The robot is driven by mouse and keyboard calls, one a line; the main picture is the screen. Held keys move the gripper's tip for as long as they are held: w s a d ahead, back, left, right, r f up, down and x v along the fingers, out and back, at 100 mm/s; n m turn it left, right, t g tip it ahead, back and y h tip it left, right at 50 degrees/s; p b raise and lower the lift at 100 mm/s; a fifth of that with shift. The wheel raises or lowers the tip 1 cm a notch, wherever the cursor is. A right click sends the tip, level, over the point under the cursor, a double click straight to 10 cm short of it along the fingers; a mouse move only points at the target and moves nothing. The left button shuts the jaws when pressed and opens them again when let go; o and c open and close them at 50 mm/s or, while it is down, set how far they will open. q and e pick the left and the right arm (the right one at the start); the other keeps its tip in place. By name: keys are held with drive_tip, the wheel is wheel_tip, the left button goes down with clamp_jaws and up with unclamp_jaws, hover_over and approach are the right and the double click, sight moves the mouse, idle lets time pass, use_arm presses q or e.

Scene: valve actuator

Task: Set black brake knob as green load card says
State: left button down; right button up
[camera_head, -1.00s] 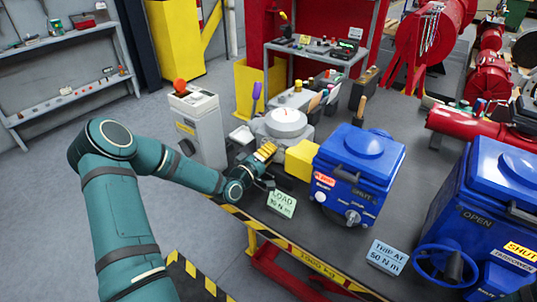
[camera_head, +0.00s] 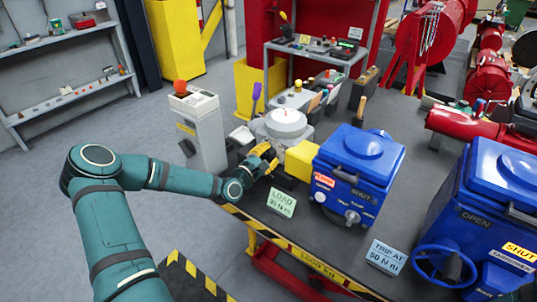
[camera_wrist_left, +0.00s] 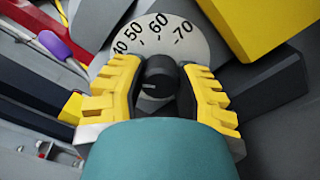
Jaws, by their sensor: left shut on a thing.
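The black brake knob (camera_wrist_left: 160,78) sits between the yellow fingers of my left gripper (camera_wrist_left: 163,75) in the left wrist view. The gripper is shut on it. A short white line on the knob points left. Behind it is a pale dial (camera_wrist_left: 160,32) with 40, 50, 60 and 70 in view; its other marks are hidden. In the head view, my left gripper (camera_head: 262,160) is beside the yellow block (camera_head: 300,160), and the knob is hidden. The green load card (camera_head: 282,202) stands in front and reads LOAD; its N m number is too small to read surely. My right gripper is out of view.
A blue actuator (camera_head: 360,160) marked SHUT stands right of the yellow block, and another marked OPEN (camera_head: 490,205) is further right. A card (camera_head: 386,257) reads TRIP AT 50 N m. A grey cabinet with a red button (camera_head: 180,86) stands behind my left arm.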

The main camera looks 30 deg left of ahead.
use_arm(q)
drive_tip(key=shift+n, duration=0.9)
drive_tip(key=c, duration=0.6)
unclamp_jaws()
drive_tip(key=s, duration=0.8)
drive_tip(key=s+a, duration=0.1)
drive_tip(key=s, duration=0.3)
